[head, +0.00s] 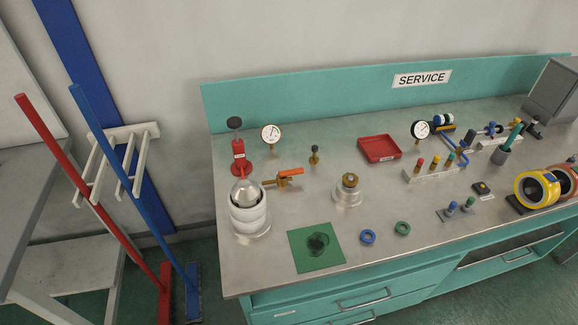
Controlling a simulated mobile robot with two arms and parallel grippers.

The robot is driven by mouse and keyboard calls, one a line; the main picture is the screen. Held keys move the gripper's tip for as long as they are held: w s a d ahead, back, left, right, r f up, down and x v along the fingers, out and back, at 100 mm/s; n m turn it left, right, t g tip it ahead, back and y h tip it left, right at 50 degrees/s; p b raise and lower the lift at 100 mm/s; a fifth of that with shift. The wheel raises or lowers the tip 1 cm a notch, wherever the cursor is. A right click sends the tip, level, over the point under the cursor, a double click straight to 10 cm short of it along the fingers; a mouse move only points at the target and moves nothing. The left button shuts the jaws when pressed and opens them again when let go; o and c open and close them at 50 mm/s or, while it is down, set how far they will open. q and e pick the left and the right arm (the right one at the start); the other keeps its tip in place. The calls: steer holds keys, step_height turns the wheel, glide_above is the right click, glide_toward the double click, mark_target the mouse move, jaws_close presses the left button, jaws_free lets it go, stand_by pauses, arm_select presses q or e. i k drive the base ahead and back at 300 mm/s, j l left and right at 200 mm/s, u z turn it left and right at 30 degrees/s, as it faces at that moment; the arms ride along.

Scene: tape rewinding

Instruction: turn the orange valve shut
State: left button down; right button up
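The orange valve handle (291,172) sits on a brass valve body (282,181) on the workbench, left of centre. The handle points to the right, roughly in line with the short brass pipe. The pipe runs left toward a white round vessel (248,213) with a silver domed top. I cannot tell how far the valve is turned. Neither of my grippers shows in the head view.
The steel bench top (330,205) holds a pressure gauge (271,134), a red tray (379,148), a green mat (300,252) and blue (368,237) and green (402,228) rings. Brooms (70,170) stand left of the bench. Bench around the handle's right is fairly clear.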

mark_target(297, 171)
steer(key=j+z, duration=0.4)
steer(key=k+j+z, duration=0.1)
steer(key=z, duration=0.25)
steer(key=j, duration=0.1)
